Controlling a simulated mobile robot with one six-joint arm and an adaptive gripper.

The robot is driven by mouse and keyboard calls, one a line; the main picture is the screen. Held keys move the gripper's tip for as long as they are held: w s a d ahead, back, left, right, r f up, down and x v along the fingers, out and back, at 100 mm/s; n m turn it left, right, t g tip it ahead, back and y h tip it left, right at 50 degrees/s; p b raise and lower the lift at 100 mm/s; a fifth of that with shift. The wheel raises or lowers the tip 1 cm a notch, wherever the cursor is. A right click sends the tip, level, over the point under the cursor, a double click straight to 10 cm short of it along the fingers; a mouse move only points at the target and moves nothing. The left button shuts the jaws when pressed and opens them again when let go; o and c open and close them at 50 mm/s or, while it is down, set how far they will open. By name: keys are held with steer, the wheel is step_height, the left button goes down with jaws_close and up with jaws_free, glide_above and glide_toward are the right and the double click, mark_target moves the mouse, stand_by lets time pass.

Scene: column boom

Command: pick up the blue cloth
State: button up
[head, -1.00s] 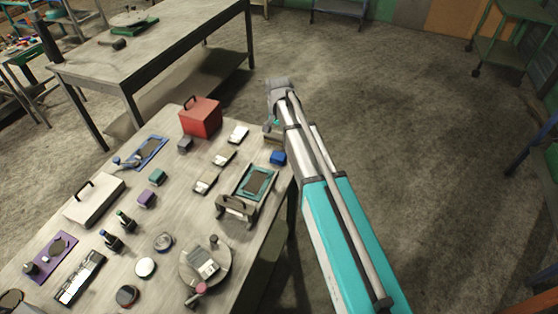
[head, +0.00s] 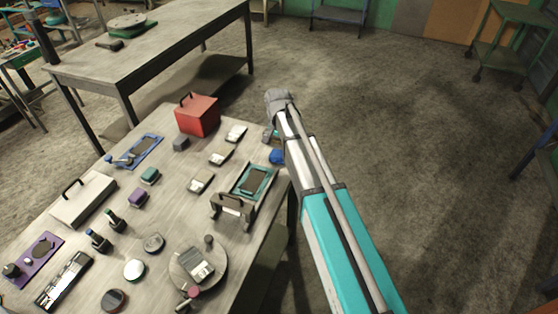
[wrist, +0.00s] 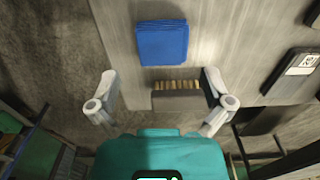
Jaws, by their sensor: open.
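The blue cloth (wrist: 162,42) shows in the wrist view as a flat, folded square on the table, at the top centre. In the head view the blue cloth (head: 276,157) is a small blue patch at the table's right edge, partly covered by my arm. My gripper (wrist: 160,85) is open and empty in the wrist view. Its two fingers are spread left and right, below the cloth in the picture and apart from it.
A grey block with a tan row on top (wrist: 178,96) lies between my fingers in the wrist view, by the table edge. A dark case with a white label (wrist: 296,68) is to the right. A red box (head: 197,115) and teal tray (head: 252,182) stand near the cloth.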

mark_target(277, 154)
steer(key=shift+f, duration=0.3)
step_height(277, 154, down, 5)
steer(key=b, duration=0.5)
steer(key=shift+s+a, duration=0.1)
steer(key=shift+a, duration=0.05)
steer(key=shift+r, duration=0.1)
stand_by(0.7)
steer(key=c, duration=0.8)
steer(key=shift+r, duration=0.2)
step_height(277, 154, up, 3)
steer(key=p, duration=0.3)
steer(key=shift+f, duration=0.1)
steer(key=s+d+r+p, duration=0.9)
steer(key=s+p, duration=0.1)
steer(key=shift+d+r, duration=0.35)
steer(key=shift+r, duration=0.05)
